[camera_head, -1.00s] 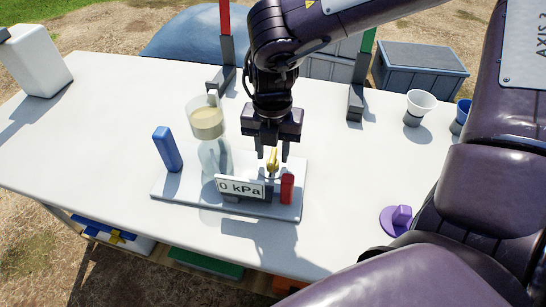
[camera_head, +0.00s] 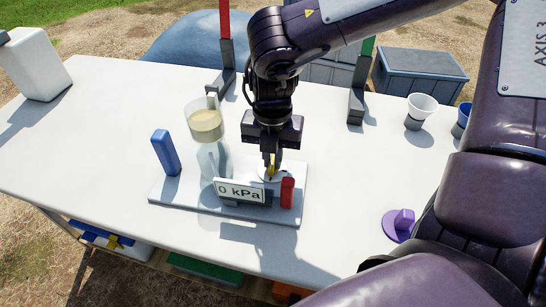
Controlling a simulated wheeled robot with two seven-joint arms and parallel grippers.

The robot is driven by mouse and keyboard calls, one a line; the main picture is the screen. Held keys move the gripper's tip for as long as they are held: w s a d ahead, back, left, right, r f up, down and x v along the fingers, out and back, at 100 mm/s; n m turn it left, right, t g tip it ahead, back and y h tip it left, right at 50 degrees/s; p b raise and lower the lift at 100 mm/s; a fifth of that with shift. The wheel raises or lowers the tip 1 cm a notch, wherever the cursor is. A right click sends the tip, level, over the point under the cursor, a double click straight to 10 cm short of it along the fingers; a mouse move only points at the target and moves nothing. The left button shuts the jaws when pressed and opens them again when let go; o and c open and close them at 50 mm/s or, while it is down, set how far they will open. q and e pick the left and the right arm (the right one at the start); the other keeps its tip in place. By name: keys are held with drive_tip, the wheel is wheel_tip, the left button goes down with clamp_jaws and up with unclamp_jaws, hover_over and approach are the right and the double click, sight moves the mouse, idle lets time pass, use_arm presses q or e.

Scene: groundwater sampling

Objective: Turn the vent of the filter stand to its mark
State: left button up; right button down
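The filter stand (camera_head: 172,198) is a pale plate near the front middle of the table. It carries a clear vessel with a tan upper part (camera_head: 208,125), a blue upright block (camera_head: 166,153), a "0 kPa" display (camera_head: 240,191) and a red block (camera_head: 287,193). The vent, a small yellow handle (camera_head: 272,172) above a pale round disc, is behind the display and left of the red block. My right gripper (camera_head: 271,167) points down with its fingers shut on the vent, which they partly cover. The mark cannot be made out. My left gripper is not in view.
A purple disc with a knob (camera_head: 402,222) lies at the right, beside my arm. A white cup (camera_head: 421,110) and a blue cup (camera_head: 461,118) stand back right. A white jug (camera_head: 37,62) stands far left. The table's left part (camera_head: 90,140) is clear.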

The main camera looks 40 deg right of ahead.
sight(272, 160)
drive_tip(key=n+b, duration=0.1)
drive_tip(key=n, duration=1.3)
drive_tip(key=shift+b, duration=0.4)
drive_tip(key=n, duration=0.4)
drive_tip(key=shift+s, duration=0.1)
drive_tip(key=c, duration=1.4)
unclamp_jaws()
wheel_tip(272, 160, up, 8)
drive_tip(key=shift+f+p, duration=0.1)
drive_tip(key=shift+p, duration=0.55)
